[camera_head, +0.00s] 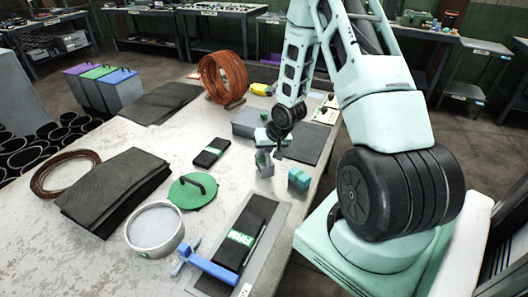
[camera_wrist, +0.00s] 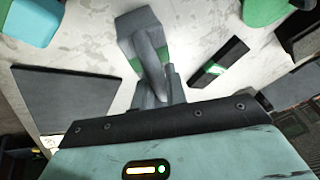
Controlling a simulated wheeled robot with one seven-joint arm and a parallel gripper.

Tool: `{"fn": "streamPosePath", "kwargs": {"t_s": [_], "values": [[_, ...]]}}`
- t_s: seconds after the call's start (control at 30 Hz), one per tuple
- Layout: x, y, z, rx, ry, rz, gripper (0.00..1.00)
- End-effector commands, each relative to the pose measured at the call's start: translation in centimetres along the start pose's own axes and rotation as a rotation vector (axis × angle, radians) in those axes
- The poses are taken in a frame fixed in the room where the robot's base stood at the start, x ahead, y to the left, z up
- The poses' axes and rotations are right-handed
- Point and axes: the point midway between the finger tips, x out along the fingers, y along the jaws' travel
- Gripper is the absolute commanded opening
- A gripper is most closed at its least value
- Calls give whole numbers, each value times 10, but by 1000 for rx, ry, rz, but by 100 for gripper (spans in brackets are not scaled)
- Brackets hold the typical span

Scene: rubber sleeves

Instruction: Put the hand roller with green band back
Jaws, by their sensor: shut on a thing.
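The hand roller with green band is a grey piece in my gripper (camera_wrist: 168,84). In the wrist view the roller (camera_wrist: 140,30) hangs beyond the fingers, and green shows on both sides of its narrower part. In the head view my gripper (camera_head: 279,149) is over the right part of the table, with the grey roller (camera_head: 264,164) under it. My gripper is shut on the roller. The fingers hide part of it. I cannot tell whether the roller touches the table. A dark grey mat (camera_head: 311,145) lies right of my gripper, and it also shows in the wrist view (camera_wrist: 62,98).
A teal block (camera_head: 299,179) stands close by on the right. A black bundle with a green label (camera_head: 211,152) and a green lid with handle (camera_head: 192,193) lie left. A grey block (camera_head: 247,122) stands behind. A blue-handled tool (camera_head: 207,265) lies across a tray (camera_head: 268,252) in front.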

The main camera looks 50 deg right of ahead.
Motion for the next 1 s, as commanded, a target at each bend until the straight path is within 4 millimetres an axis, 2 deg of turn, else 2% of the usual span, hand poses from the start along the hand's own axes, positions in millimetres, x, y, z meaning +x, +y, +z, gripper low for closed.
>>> {"fn": "streamPosePath", "kwargs": {"t_s": [0.4, 0.43, 0.5, 0.83, 1.0], "values": [[6, 1, 2, 0, 2, -1, 0], [6, 1, 2, 0, 2, 0, 19], [5, 1, 2, 0, 2, 0, 36], [3, 1, 1, 0, 2, 0, 36], [-12, 2, 0, 2, 4, 1, 36]]}}
